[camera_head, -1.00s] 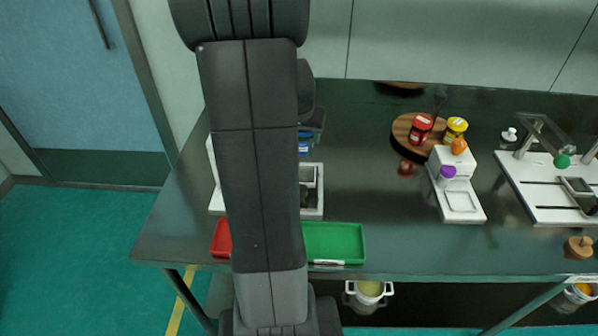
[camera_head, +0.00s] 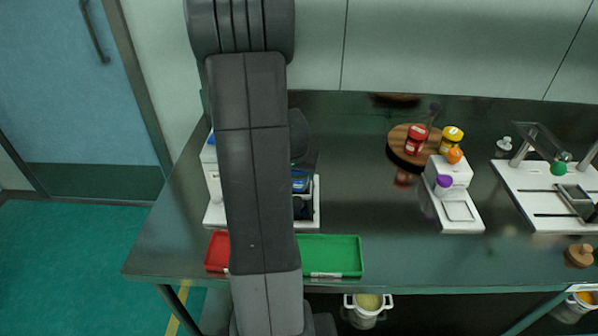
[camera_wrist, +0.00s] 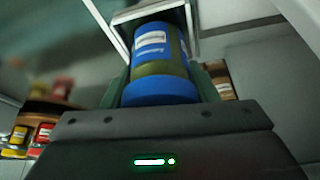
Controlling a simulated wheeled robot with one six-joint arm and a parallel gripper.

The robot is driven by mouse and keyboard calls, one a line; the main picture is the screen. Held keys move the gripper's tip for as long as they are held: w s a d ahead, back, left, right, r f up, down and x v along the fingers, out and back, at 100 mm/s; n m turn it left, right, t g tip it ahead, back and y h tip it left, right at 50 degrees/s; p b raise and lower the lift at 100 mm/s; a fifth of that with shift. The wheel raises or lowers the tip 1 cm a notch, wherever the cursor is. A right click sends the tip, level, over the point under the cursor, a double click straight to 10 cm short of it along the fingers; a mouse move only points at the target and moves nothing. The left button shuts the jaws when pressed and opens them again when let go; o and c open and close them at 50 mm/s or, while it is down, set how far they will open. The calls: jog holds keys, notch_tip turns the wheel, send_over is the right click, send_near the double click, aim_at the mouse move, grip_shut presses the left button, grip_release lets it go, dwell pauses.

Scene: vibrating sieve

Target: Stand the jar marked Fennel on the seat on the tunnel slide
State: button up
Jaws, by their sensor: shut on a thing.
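A jar with blue ends, a greenish middle and a pale label (camera_wrist: 152,40) fills the centre of the wrist view. The label is too small to read. My gripper (camera_wrist: 162,82) is shut on this jar, with a finger on either side. In the head view a blue part of the jar (camera_head: 300,182) shows just right of my arm, over the white device (camera_head: 214,214) at the left of the bench. A pale metal frame (camera_wrist: 128,15) borders the jar's far end in the wrist view. The seat is hidden, so I cannot tell whether the jar touches it.
A red tray (camera_head: 217,252) and a green tray (camera_head: 335,256) lie in front of the device. A round wooden board (camera_head: 397,151) bears a red jar (camera_head: 416,139) and a yellow jar (camera_head: 451,139). A white stand (camera_head: 460,215) and a white slide rig (camera_head: 515,195) are to the right.

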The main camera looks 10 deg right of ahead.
jog(key=o, duration=1)
jog(key=shift+r+p, duration=0.25)
jog(key=shift+p, duration=0.1)
jog(key=p+v, duration=0.1)
jog(key=v, duration=1)
jog(key=shift+s+r, duration=0.25)
jog(key=shift+r, duration=0.05)
